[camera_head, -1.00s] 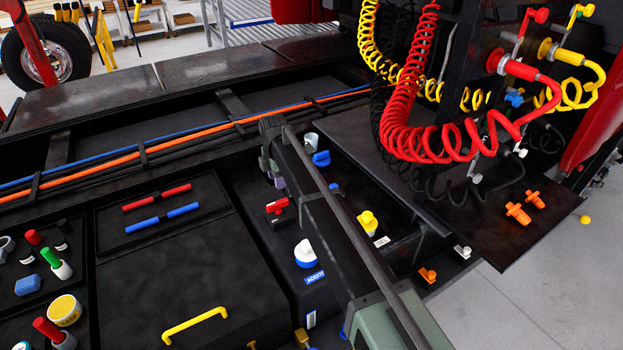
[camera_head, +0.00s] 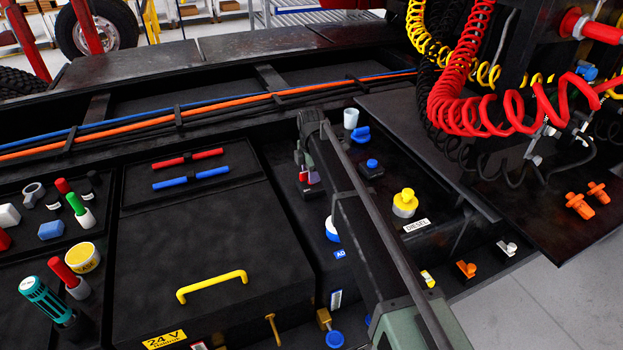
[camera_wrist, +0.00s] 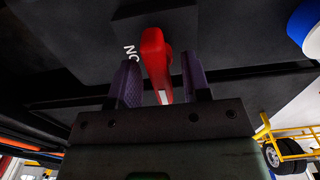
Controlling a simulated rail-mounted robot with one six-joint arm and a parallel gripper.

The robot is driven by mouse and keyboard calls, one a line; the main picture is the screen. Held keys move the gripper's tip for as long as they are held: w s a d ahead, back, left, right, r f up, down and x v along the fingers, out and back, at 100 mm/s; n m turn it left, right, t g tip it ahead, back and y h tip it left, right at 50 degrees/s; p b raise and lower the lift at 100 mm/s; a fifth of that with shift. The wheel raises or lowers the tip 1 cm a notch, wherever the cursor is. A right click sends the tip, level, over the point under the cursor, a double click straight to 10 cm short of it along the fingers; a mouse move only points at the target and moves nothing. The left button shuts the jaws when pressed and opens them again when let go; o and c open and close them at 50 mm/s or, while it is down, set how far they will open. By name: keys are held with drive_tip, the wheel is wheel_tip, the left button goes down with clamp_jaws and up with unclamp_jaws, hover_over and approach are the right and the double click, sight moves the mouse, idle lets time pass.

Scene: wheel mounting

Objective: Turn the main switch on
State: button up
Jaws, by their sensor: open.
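The main switch is a red handle (camera_wrist: 155,62) on a black block (camera_wrist: 176,20) in the wrist view. White lettering, partly hidden, shows to the left of the handle. My gripper (camera_wrist: 166,85) has its two purple fingers open, one on each side of the red handle, with gaps visible between fingers and handle. In the head view, my gripper (camera_head: 306,170) is over the switch, and only a little of the red handle (camera_head: 313,178) shows; my arm hides part of the block.
A blue-and-white cap (camera_head: 332,229) stands just in front of the switch. A yellow cap (camera_head: 404,203) and a blue knob (camera_head: 371,163) lie to the right. The flat black lid with a yellow handle (camera_head: 211,286) is to the left. Red coiled hoses (camera_head: 470,90) hang at right.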

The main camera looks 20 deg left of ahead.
drive_tip(key=shift+r, duration=0.1)
clamp_jaws()
drive_tip(key=shift+m, duration=0.4)
drive_tip(key=m, duration=0.3)
drive_tip(key=shift+m, duration=0.4)
drive_tip(key=m, duration=1.3)
drive_tip(key=shift+m, duration=0.3)
